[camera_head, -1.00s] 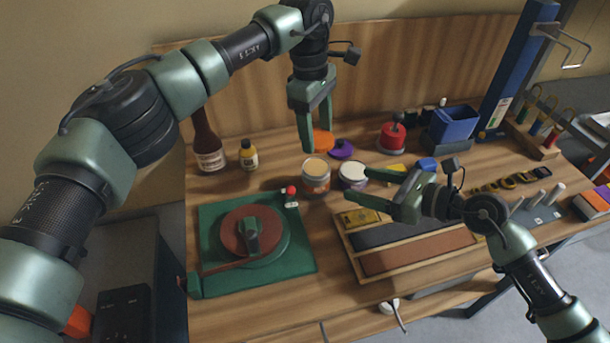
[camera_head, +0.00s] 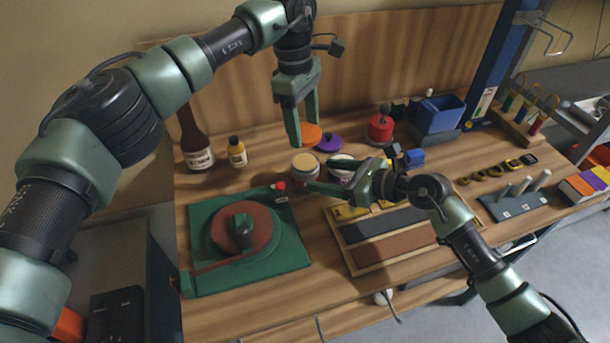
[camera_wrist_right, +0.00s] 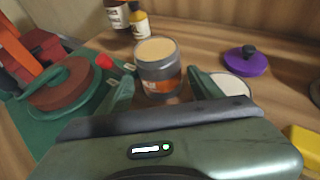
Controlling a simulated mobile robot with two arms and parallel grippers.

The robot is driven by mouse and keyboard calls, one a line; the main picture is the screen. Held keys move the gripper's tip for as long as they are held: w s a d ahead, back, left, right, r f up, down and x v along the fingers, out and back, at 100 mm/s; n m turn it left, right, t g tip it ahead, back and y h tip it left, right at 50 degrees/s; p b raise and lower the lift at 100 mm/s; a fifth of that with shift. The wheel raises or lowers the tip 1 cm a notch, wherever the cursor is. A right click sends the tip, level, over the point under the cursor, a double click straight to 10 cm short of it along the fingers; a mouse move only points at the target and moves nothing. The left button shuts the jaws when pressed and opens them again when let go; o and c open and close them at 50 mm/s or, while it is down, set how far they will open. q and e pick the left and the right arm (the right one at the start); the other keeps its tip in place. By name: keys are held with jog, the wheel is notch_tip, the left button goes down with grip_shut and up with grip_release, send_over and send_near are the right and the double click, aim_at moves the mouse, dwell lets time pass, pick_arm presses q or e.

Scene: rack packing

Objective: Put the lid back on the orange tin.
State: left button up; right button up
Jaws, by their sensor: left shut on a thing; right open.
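The orange tin (camera_head: 304,172) is a grey can with an orange label, standing open on the bench with pale contents; it also shows in the right wrist view (camera_wrist_right: 160,80). My left gripper (camera_head: 304,134) is shut on the orange lid (camera_head: 313,134), held above and behind the tin. My right gripper (camera_head: 322,175) is open and low, its fingers pointing at the tin. In the right wrist view the tin stands between the fingertips (camera_wrist_right: 158,90), with no clear contact. My right gripper partly hides the tin's lower right side.
A white-filled tin (camera_head: 341,161) stands close right of the orange tin, partly behind my right gripper. A purple lid (camera_head: 328,143) lies behind them. A green board with a red disc (camera_head: 262,222) is at left; a wooden tray (camera_head: 347,262) is in front right.

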aim_at(317, 174)
jog(key=shift+x, duration=2.1)
grip_shut()
pick_arm(q)
jog(key=shift+f, duration=2.45)
